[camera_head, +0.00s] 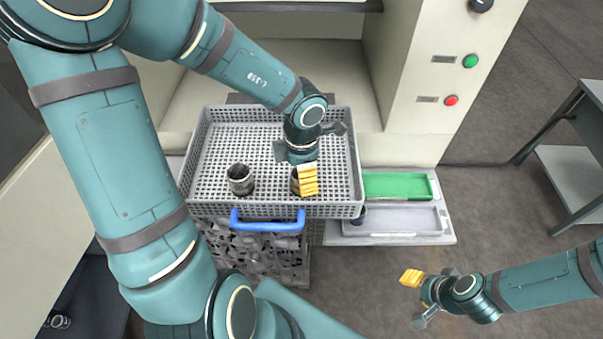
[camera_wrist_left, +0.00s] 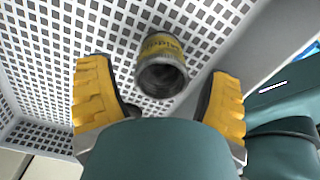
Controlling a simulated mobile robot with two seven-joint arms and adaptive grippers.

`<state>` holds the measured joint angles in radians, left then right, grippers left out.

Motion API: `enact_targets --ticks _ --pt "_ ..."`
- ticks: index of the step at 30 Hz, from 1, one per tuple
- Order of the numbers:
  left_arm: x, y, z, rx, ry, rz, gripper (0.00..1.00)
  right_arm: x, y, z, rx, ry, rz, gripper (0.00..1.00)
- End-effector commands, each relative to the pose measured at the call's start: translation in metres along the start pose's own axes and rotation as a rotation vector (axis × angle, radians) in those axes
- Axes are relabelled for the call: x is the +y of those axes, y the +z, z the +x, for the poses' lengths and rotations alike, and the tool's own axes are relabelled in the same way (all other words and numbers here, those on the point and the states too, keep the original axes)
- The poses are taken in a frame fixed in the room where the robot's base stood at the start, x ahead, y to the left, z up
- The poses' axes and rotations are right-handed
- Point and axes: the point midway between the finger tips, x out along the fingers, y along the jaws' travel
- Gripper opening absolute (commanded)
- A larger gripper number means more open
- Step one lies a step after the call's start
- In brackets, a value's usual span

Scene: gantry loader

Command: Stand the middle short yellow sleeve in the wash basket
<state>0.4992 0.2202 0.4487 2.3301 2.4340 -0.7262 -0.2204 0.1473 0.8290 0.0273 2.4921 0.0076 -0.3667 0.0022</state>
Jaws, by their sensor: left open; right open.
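The wash basket (camera_head: 275,210) is a grey mesh crate in the middle of the head view. A short dark sleeve with a yellow band (camera_wrist_left: 162,66) stands in it in the left wrist view, its open end toward the camera. My left gripper (camera_head: 303,178) is open inside the basket, with its yellow fingers on either side of this sleeve and apart from it. In the head view the sleeve (camera_head: 295,184) is partly hidden behind a finger. Another dark sleeve (camera_head: 241,179) stands upright in the basket to the left. My right gripper (camera_head: 418,298) is open and empty over the floor at lower right.
A green tray (camera_head: 398,185) and a grey tray (camera_head: 400,221) lie right of the basket. A small dark item (camera_head: 358,214) shows at the grey tray's left end. A blue handle (camera_head: 268,221) is at the basket's front. A machine panel (camera_head: 445,80) rises behind.

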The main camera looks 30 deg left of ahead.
Motion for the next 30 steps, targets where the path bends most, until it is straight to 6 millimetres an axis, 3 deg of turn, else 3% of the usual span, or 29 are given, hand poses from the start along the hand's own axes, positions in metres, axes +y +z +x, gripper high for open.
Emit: enact_targets --ticks 1,6,13,19,30 --pt "0.001 0.000 -0.015 -0.002 0.004 -0.001 0.80 -0.003 -0.001 -0.009 0.000 -0.001 0.000 0.47" --pt "0.001 0.001 -0.052 -0.003 0.004 0.000 0.80 -0.009 -0.003 -0.026 0.000 -0.004 0.001 0.47" --pt "0.001 0.000 -0.089 -0.002 0.003 -0.001 0.80 -0.013 -0.005 -0.038 -0.001 -0.006 -0.002 0.47" --pt "0.000 0.000 -0.103 -0.002 0.001 -0.001 0.80 -0.015 -0.006 -0.042 -0.002 -0.006 -0.003 0.47" --pt "0.000 0.000 -0.103 -0.001 0.000 0.000 0.80 -0.015 -0.006 -0.041 -0.002 -0.006 -0.003 0.47"
